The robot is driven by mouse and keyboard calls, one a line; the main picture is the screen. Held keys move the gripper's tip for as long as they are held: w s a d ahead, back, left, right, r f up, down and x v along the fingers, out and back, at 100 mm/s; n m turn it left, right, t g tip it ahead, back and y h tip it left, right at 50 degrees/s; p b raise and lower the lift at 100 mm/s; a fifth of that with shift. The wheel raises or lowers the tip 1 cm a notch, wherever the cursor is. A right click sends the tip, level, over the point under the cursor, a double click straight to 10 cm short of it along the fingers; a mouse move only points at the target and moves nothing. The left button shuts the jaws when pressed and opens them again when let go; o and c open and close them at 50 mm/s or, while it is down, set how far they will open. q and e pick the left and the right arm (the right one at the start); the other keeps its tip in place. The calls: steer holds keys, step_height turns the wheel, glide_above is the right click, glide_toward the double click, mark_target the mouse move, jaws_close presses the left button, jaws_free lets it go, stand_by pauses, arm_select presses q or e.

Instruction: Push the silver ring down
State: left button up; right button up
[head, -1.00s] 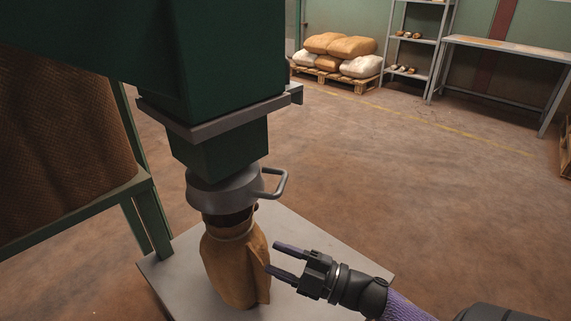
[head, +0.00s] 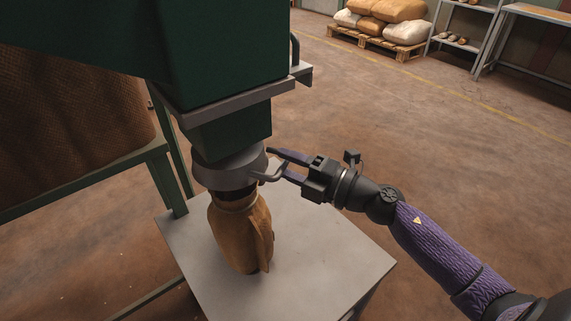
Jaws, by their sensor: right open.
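The silver ring (head: 229,170) is a grey collar around the bottom of the green hopper's spout (head: 232,135). A bar handle (head: 268,178) sticks out from its right side. A brown sack (head: 234,232) hangs or stands directly below the ring, its mouth up around a dark neck. My right gripper (head: 276,161) is open at the handle, with its fingers seemingly on either side of the bar. I cannot tell whether they touch it. My left gripper is not in view.
The sack is above a grey table top (head: 325,240), which is bare to the right. A green frame with a large brown sack (head: 70,120) stands at left. A pallet of sacks (head: 380,45) and shelves (head: 465,25) are far back.

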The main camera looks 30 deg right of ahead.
steer(key=shift+w+a, duration=0.25)
steer(key=shift+w, duration=0.2)
jaws_close()
stand_by(1.1)
